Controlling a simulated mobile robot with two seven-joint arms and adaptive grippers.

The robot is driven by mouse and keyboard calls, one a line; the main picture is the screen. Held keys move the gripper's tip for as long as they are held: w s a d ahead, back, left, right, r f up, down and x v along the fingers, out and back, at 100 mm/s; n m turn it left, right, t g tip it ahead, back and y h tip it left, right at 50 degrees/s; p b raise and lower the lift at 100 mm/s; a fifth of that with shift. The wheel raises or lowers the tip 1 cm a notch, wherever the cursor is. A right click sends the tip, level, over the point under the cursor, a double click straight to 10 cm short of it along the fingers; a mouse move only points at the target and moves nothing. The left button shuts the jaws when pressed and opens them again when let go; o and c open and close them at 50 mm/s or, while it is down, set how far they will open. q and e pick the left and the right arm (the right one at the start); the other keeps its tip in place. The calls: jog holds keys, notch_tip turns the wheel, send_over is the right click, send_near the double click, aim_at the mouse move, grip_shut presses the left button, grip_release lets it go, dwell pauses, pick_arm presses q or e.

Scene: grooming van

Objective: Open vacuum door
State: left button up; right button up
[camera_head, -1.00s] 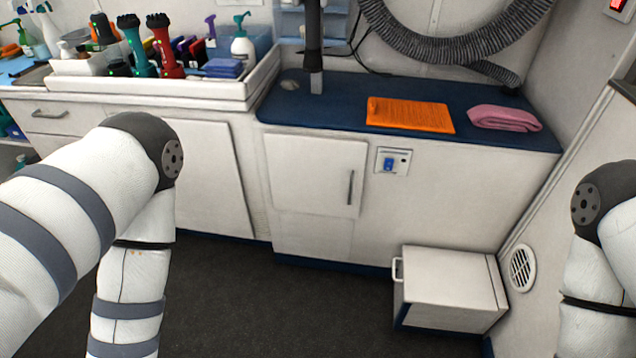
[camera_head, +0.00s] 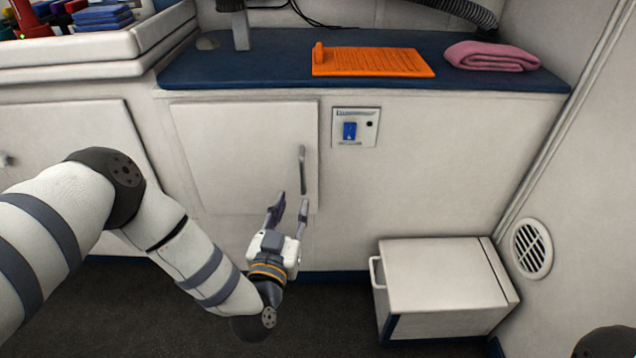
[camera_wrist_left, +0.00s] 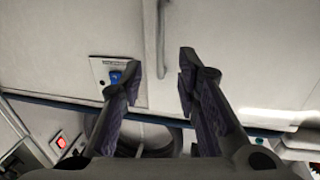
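The vacuum door, as I take it, is the white cabinet door (camera_head: 240,150) under the blue counter; it looks closed. Its grey upright handle (camera_head: 303,170) is near the door's right edge. My left gripper (camera_head: 290,204) is open and empty, with its fingers pointing up toward the door, just below the handle. In the left wrist view, the handle (camera_wrist_left: 161,30) shows beyond and between the spread fingertips (camera_wrist_left: 160,62), apart from them. My right gripper is not in view; only a dark arm joint shows at the lower right.
A blue switch panel (camera_head: 355,128) is right of the door. A white box with a side handle (camera_head: 445,275) stands on the floor at right. An orange item (camera_head: 375,62) and a pink towel (camera_head: 490,56) lie on the counter (camera_head: 270,62). Dark floor is clear in front.

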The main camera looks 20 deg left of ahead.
aim_at(302, 178)
pick_arm(q)
jog(key=w+b, duration=0.1)
jog(key=w, duration=0.5)
jog(key=w+b, duration=0.1)
jog(key=w, duration=0.2)
jog(key=shift+w+a+f+b, duration=0.1)
jog(key=shift+a+b, duration=0.25)
jog(key=shift+a, duration=0.05)
jog(key=shift+w, duration=0.5)
grip_shut()
